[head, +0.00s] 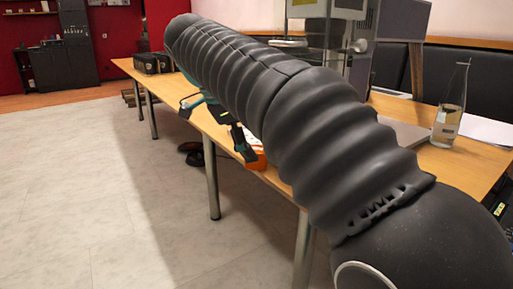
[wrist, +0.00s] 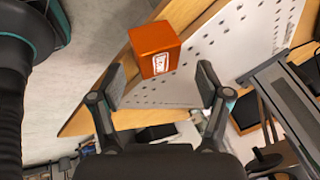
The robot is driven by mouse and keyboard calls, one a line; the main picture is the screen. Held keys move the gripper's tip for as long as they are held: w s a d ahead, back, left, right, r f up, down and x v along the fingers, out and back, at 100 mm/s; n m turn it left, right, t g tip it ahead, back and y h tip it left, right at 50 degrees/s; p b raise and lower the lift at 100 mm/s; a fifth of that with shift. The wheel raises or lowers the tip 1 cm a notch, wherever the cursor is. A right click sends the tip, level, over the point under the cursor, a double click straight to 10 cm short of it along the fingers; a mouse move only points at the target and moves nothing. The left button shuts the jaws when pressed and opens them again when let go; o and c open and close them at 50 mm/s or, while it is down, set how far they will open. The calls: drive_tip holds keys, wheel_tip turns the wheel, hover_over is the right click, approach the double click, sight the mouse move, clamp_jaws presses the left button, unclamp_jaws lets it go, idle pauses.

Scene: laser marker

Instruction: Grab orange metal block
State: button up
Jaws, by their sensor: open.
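The orange metal block (wrist: 153,46) is a cube with a small white label on one face. In the wrist view it lies beyond my open fingertips, in line with the space between them and nearer the left finger. My gripper (wrist: 162,84) is open and empty, with a finger on each side of the picture. In the head view only a patch of orange (head: 259,161) shows near the table's front edge, beside my dark fingers (head: 241,142). My arm hides much of that area.
A white perforated plate (wrist: 225,55) lies on the wooden table (head: 222,136) beside the block. In the head view a glass bottle (head: 450,110) and white paper (head: 486,130) stand at the right. A grey machine (head: 358,65) is behind my arm. The floor in front is clear.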

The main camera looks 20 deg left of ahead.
drive_tip(key=shift+v, duration=2.25)
